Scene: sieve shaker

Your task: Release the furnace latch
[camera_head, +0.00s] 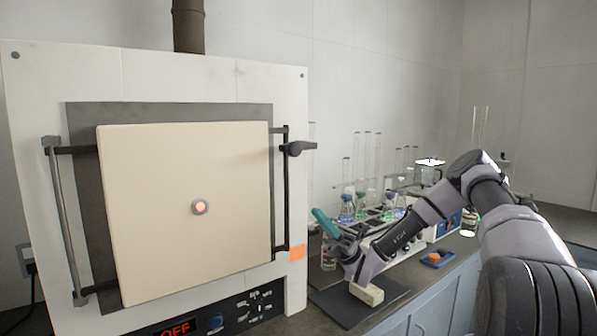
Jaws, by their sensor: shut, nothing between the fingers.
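The furnace (60,90) is a large white box on the left, with a cream door (185,215) that looks closed. A dark latch lever (299,148) sticks out to the right at the top of the black rod on the door's right side. My gripper (338,240) is low and right of the furnace, below the latch and clear of it. It is small and partly hidden, and its fingers look closed and empty. A teal piece (325,222) shows at its end; I cannot tell whether it belongs to the gripper.
A dark mat (335,306) with a pale block (367,293) lies on the counter under my arm. Glass flasks and tall cylinders (367,165) stand behind. The space right of the latch looks free.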

